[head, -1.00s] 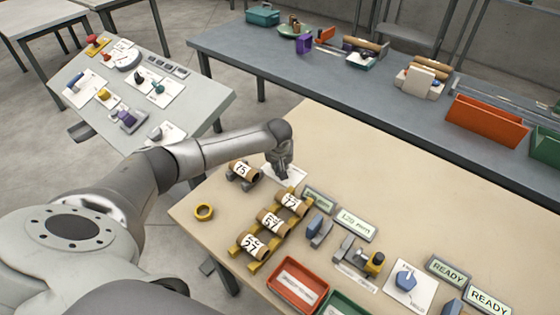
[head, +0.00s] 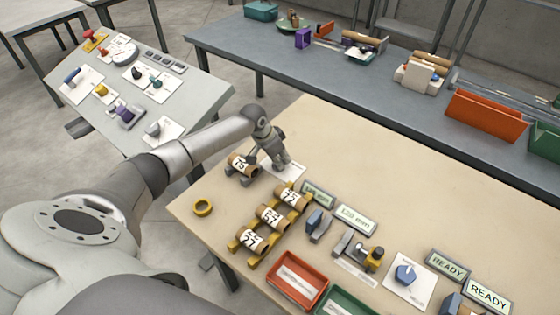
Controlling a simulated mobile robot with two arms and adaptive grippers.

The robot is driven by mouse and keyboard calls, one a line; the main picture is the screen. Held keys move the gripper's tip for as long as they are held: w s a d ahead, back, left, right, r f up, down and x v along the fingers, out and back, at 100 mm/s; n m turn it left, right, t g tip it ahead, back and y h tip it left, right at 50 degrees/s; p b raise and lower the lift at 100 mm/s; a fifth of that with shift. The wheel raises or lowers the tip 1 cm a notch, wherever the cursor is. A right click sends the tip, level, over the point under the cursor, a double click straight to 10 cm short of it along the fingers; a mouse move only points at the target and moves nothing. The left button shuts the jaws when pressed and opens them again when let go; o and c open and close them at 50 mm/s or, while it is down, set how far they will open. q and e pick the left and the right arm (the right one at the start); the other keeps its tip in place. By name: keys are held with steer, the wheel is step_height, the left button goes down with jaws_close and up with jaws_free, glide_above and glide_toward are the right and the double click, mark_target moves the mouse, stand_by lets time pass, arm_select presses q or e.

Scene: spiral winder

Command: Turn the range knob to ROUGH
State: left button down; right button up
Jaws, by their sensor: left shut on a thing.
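My left gripper (head: 283,162) reaches down over a white plate (head: 292,174) near the table's far left edge. Its fingers are shut on a small part at the plate, which I take to be the range knob; the fingers hide it, so its pointer and setting cannot be read. The plate's lettering is too small to read. A blue knob (head: 405,273) stands on another white plate (head: 420,287) at the right, apart from the gripper. My right gripper is not in view.
Labelled brown rolls sit on yellow holders (head: 250,254) near the gripper, with another roll (head: 241,163) just left of it. The tabletop beyond is clear.

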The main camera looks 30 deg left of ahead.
arm_select(q)
steer(key=m+h+b, duration=0.1)
steer(key=m+b, duration=0.1)
steer(key=m, duration=0.1)
steer(key=shift+f+g+b, duration=0.15)
steer(key=shift+g+b, duration=0.15)
steer(key=shift+m+g+h+b, duration=0.3)
steer(key=shift+m+b, duration=0.45)
steer(key=shift+m, duration=0.35)
steer(key=shift+r, duration=0.2)
steer(key=c, duration=1.4)
jaws_free()
steer(key=shift+d, duration=0.1)
steer(key=shift+c, duration=0.2)
steer(key=v, duration=1.2)
